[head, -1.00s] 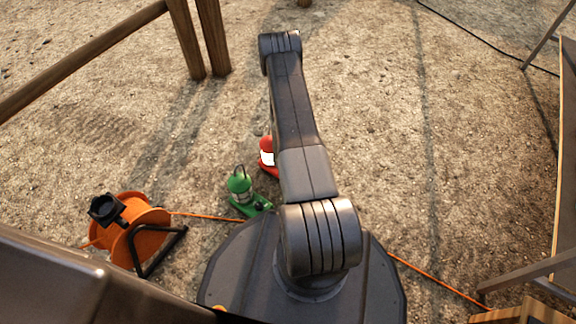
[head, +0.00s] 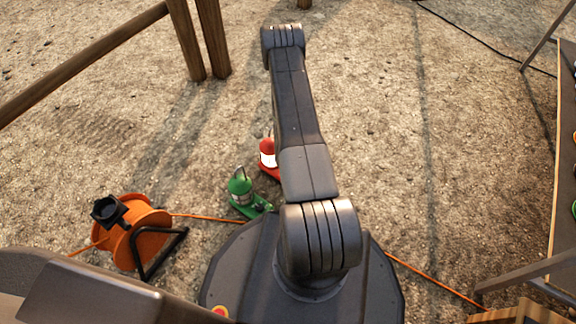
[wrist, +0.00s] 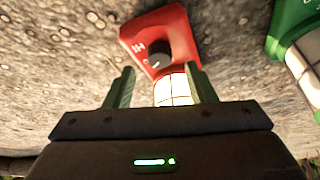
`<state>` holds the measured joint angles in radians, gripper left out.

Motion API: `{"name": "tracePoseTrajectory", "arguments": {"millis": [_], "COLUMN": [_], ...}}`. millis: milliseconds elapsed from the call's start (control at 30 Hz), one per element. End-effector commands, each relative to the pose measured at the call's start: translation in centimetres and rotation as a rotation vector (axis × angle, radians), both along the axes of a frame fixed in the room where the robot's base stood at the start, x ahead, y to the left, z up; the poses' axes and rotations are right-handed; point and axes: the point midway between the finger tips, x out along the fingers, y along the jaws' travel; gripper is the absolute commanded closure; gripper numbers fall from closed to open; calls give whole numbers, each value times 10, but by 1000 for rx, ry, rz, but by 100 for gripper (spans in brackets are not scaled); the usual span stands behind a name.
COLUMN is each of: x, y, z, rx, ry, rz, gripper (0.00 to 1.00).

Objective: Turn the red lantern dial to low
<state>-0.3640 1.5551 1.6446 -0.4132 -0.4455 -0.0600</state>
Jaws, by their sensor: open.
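The red lantern (head: 268,154) stands on the gravel, partly hidden behind my arm in the head view. In the wrist view the red lantern's base (wrist: 178,36) carries a dark round dial (wrist: 159,60) with small white marks beside it. Its white lamp body (wrist: 174,90) shows between my fingers. My gripper (wrist: 162,86) is open, with its two green fingers apart and the dial beyond their tips. The fingers do not appear to touch the dial. Which mark the dial points to cannot be told.
A green lantern (head: 241,187) stands close to the red one; it also shows at the right of the wrist view (wrist: 292,34). An orange cable reel (head: 140,238) stands at left, with its orange cord on the ground. Wooden rails (head: 90,60) stand at upper left.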

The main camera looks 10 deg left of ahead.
Motion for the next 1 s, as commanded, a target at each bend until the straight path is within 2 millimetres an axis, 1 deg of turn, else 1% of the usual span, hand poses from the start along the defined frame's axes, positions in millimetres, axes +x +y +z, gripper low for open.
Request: {"name": "tracePoseTrajectory", "arguments": {"millis": [33,100,300,400,600,900,1000], "x": [-3,-7,-18,-22,-26,-26,-26], "y": [-4,-8,-20,-24,-28,-29,-28], "z": [18,34,71,83,94,94,91], "rx": [0,-1,-1,-1,0,0,0], "ry": [0,-1,-1,-1,0,0,0], "rz": [-1,0,0,0,0,0,1], "gripper": [50,50,50,50,50,50,50]}}
